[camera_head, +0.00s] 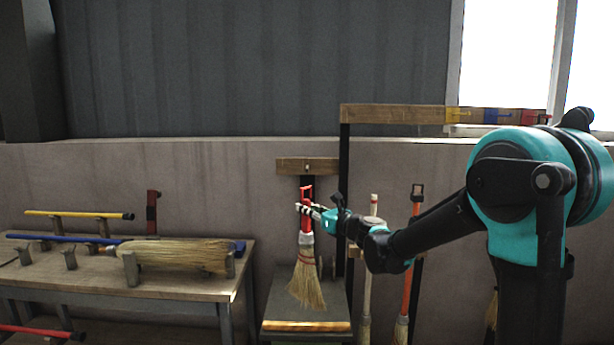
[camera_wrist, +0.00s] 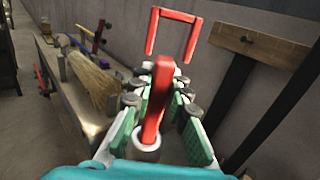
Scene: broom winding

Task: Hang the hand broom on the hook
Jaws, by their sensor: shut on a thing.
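The hand broom (camera_head: 308,278) has a red handle with a square red loop on top and straw bristles below. It hangs upright, bristles down, in front of the wall. My gripper (camera_head: 307,210) is shut on its red handle. In the wrist view the handle (camera_wrist: 155,112) stands between the green-padded fingers (camera_wrist: 158,98), its loop (camera_wrist: 178,17) beyond them. A short wooden board (camera_head: 291,165) on a dark post is behind and just above the loop. In the wrist view a small dark hook (camera_wrist: 246,39) sticks out of this board, to the right of the loop and apart from it.
A low table (camera_head: 180,289) at left holds a straw broom (camera_head: 185,254) and a yellow stick (camera_head: 75,214) on stands. A bench (camera_head: 283,297) is below the hand broom. Long-handled brooms (camera_head: 412,260) hang at right under a long wooden rail (camera_head: 392,114).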

